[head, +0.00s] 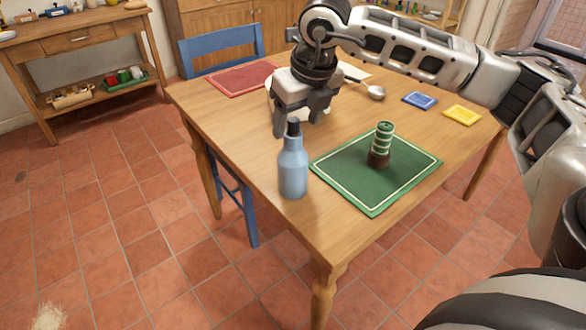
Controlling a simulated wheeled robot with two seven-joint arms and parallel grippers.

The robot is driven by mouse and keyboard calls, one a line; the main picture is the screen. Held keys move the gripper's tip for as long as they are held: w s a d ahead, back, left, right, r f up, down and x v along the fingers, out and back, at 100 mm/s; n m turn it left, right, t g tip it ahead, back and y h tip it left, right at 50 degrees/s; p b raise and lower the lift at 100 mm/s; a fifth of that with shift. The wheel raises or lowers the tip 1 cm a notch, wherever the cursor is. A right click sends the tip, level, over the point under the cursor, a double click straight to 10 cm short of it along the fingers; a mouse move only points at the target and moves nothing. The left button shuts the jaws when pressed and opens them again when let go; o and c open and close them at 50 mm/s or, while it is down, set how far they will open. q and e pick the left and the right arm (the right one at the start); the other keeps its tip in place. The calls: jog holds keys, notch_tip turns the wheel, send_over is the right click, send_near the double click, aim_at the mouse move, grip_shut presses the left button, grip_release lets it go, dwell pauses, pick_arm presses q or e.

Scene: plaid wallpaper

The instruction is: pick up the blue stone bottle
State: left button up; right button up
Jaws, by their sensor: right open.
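The blue stone bottle (293,174) stands upright near the front left edge of the wooden table, with a dark cap on its neck. My right gripper (299,125) is open and points down over the table. Its fingers show just above and behind the bottle's cap in the picture, one to each side. The bottle is not held. I cannot tell how far the fingers are from the cap. My left gripper is out of view.
A green placemat (350,192) right of the bottle bears a green-and-white striped object with a brown base (380,147). A red placemat (240,79), a spoon (376,92), a blue coaster (420,101) and a yellow coaster (461,115) lie farther back. A blue chair (222,41) stands behind.

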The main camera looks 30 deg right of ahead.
aim_at(293, 134)
jog(key=x, duration=0.4)
jog(key=shift+w+a+f, duration=0.1)
jog(key=shift+f, duration=0.25)
grip_shut()
jog(key=shift+r, duration=0.1)
jog(key=shift+r, duration=0.1)
